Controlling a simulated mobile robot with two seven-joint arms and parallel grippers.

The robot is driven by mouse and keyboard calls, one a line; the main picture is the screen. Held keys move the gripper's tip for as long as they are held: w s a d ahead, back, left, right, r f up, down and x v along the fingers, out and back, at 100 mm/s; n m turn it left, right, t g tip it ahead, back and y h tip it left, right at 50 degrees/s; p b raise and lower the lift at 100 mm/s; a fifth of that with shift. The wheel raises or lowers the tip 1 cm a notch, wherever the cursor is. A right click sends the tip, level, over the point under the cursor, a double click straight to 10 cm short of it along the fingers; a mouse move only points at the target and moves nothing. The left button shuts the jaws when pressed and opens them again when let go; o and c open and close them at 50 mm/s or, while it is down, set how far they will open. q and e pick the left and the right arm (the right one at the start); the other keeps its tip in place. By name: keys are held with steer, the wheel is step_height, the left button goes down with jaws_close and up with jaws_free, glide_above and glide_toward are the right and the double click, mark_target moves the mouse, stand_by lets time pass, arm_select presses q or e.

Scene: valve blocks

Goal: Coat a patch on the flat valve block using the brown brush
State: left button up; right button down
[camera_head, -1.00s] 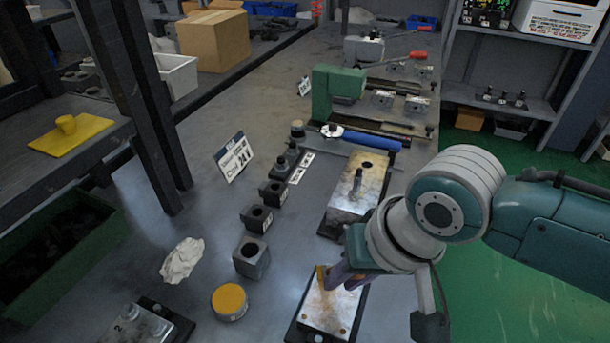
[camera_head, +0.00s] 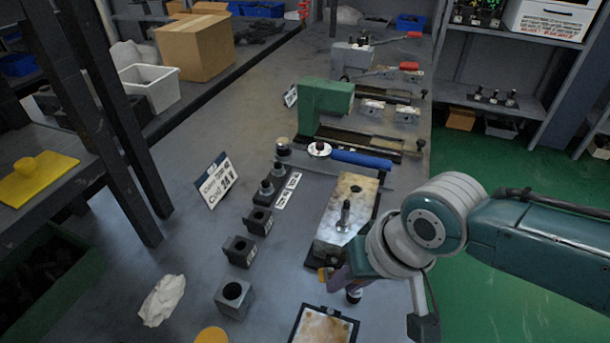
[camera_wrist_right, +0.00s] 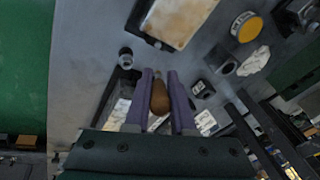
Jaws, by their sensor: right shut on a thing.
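My right gripper (camera_head: 338,280) has purple fingers, also seen in the wrist view (camera_wrist_right: 162,85), and is shut on the brown brush (camera_wrist_right: 160,97). The brush's brown handle shows between the fingers; an orange-brown bit of it (camera_head: 322,274) shows in the head view, its bristles unclear. The flat valve block (camera_head: 323,328), a pale, brown-stained plate on a dark base, is cut by the bottom edge; it also shows in the wrist view (camera_wrist_right: 180,18). The gripper is beyond this block, apart from it, beside the near end of a taller block (camera_head: 332,225) with an upright post. My left gripper is out of view.
A small dark round piece (camera_head: 354,296) stands just below the gripper. A yellow-topped tin (camera_head: 212,335), a crumpled white cloth (camera_head: 162,300) and several dark square blocks (camera_head: 234,297) stand to the left. Bare bench (camera_head: 180,230) lies around the sign (camera_head: 217,180).

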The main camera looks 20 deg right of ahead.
step_height(320, 180, up, 7)
steer(key=shift+s+f+p, duration=0.15)
steer(key=shift+f+p, duration=0.05)
steer(key=shift+p, duration=0.95)
step_height(320, 180, up, 4)
steer(key=p, duration=0.4)
steer(key=shift+f, duration=0.1)
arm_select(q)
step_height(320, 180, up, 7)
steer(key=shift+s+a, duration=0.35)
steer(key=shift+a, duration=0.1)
arm_select(e)
steer(key=shift+a, duration=0.1)
